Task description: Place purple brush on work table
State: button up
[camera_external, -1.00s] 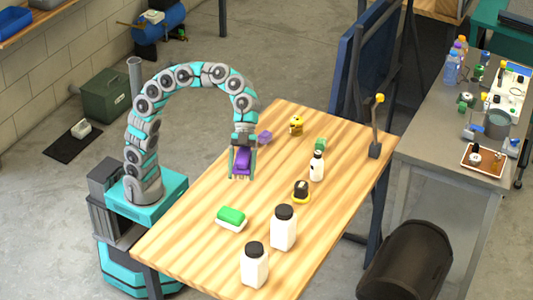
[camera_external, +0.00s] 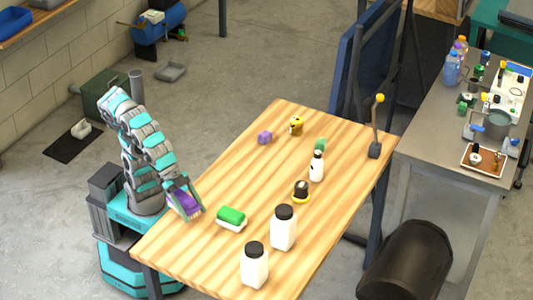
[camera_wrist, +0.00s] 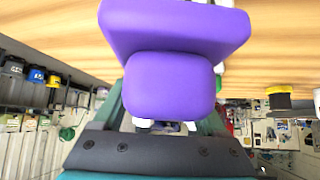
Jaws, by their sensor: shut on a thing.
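The purple brush (camera_external: 184,201) is held in my gripper (camera_external: 187,205), at the left edge of the wooden work table (camera_external: 185,250). In the wrist view the purple brush (camera_wrist: 175,50) fills the upper middle, with my gripper's fingers (camera_wrist: 165,110) on either side of it. My gripper is shut on it. The brush appears to be around table height; whether it touches the table cannot be told. Its underside is mostly hidden.
A green-and-white brush (camera_external: 231,217) lies just right of my gripper. Two white bottles with black lids (camera_external: 283,230) (camera_external: 254,266) stand in front. A yellow-black object (camera_external: 301,192), a small bottle (camera_external: 316,168) and a purple block (camera_external: 265,137) stand farther back.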

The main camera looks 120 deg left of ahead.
jog(key=shift+d+f+n+y+b, duration=0.2)
jog(key=shift+d+n+y+b, duration=0.2)
jog(key=shift+d+n+b, duration=0.15)
jog(key=shift+s+d+r+n+y+b, duration=0.2)
jog(key=shift+d+r+n+y+b, duration=0.35)
jog(key=shift+n+b, duration=0.15)
jog(key=shift+s+d+r+n+y+b, duration=0.15)
jog(key=shift+d+r+n+b, duration=0.1)
jog(key=shift+r, duration=0.15)
jog(key=shift+s+d+r+n+y+b, duration=0.1)
jog(key=shift+d+r+b, duration=0.05)
jog(key=shift+r+b, duration=0.15)
jog(key=w+d, duration=0.2)
jog(key=w, duration=0.2)
jog(key=w+d, duration=0.3)
jog(key=w, duration=0.1)
jog(key=w+d+f+p, duration=0.1)
jog(key=w+d, duration=0.1)
jog(key=w, duration=0.2)
jog(key=shift+w+d, duration=0.25)
jog(key=shift+d, duration=0.05)
jog(key=shift+w+d+f, duration=0.15)
jog(key=shift+w+d, duration=0.1)
jog(key=shift+w, duration=0.25)
jog(key=shift+f, duration=1.7)
jog(key=shift+f, duration=0.1)
